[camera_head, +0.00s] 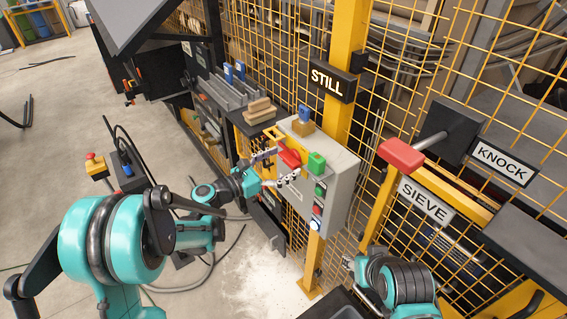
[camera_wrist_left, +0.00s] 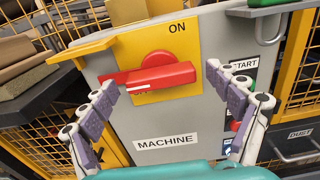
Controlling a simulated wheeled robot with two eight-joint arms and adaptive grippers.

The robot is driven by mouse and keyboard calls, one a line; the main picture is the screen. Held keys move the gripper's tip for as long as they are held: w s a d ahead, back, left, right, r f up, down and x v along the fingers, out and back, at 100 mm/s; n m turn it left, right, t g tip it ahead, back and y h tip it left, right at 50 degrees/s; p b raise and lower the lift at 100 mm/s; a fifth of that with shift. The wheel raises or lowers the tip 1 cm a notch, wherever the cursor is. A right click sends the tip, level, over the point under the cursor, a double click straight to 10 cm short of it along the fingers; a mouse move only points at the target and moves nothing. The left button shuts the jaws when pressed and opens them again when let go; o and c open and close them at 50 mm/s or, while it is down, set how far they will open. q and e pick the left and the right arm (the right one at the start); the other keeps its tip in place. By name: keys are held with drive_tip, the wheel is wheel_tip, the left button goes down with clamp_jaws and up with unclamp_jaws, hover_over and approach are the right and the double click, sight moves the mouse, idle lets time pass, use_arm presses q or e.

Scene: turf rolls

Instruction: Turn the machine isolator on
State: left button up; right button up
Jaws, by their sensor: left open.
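The machine isolator is a red handle (camera_head: 289,158) on a yellow plate on the front of a grey box (camera_head: 338,183). In the left wrist view the red handle (camera_wrist_left: 165,76) lies nearly level, its long end to the left. "ON" (camera_wrist_left: 177,28) is marked above it on the yellow plate (camera_wrist_left: 187,45), and a "MACHINE" label (camera_wrist_left: 166,141) is below. My left gripper (camera_head: 278,168) is open in front of the box. In the wrist view its purple-padded fingers (camera_wrist_left: 160,82) stand either side of the handle, the left one close to its long end; contact is unclear.
Push buttons (camera_head: 318,206) and a START label (camera_wrist_left: 244,65) are right of the isolator. Yellow mesh fencing (camera_head: 405,70) stands behind. A red-ended lever (camera_head: 402,155) projects at right.

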use_arm(q)
drive_tip(key=c, duration=1.2)
drive_tip(key=shift+o, duration=0.2)
drive_tip(key=m+b, duration=0.1)
drive_tip(key=m, duration=0.3)
drive_tip(key=shift+d, duration=0.1)
drive_tip(key=m+b, duration=0.1)
drive_tip(key=m, duration=0.8)
drive_tip(key=shift+b, duration=0.35)
drive_tip(key=m, duration=0.4)
drive_tip(key=shift+f+m+b, duration=0.1)
drive_tip(key=shift+m+b, duration=0.2)
drive_tip(key=shift+m, duration=0.1)
